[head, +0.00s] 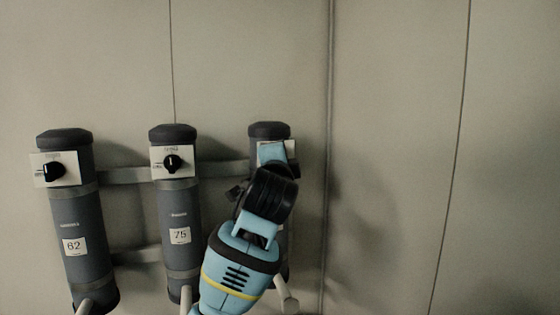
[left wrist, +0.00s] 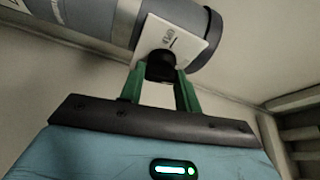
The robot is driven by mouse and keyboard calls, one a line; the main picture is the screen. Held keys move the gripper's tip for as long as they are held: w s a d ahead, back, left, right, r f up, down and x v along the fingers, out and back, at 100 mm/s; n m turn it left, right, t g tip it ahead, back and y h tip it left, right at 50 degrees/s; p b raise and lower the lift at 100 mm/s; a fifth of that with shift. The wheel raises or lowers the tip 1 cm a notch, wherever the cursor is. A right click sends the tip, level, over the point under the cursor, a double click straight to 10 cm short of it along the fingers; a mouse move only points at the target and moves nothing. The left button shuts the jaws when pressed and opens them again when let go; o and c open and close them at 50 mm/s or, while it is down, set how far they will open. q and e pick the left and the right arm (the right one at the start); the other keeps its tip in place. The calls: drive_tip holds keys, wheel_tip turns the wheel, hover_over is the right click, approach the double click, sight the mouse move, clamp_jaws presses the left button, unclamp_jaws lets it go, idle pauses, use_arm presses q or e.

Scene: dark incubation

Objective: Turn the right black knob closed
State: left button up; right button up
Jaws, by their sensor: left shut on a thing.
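The right canister (head: 269,131) stands against the wall, mostly hidden behind my left arm in the head view. Its white plate and black knob (left wrist: 160,66) show in the left wrist view, where the canister looks tilted. My left gripper (left wrist: 161,82) has its two green fingers closed on either side of this knob, touching it. In the head view the arm covers the right knob, so its pointer direction cannot be seen. My right gripper is in neither view.
Two more canisters stand to the left: one labelled 62 (head: 72,215) with a black knob (head: 54,170), and one labelled 75 (head: 180,215) with a black knob (head: 172,163). A horizontal rail (head: 123,175) runs behind them. The wall to the right is bare.

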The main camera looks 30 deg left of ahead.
use_arm(q)
drive_tip(key=shift+m+g, duration=0.5)
drive_tip(key=shift+m, duration=0.6)
drive_tip(key=o, duration=1)
drive_tip(key=shift+v, duration=3.9)
drive_tip(key=shift+r, duration=0.1)
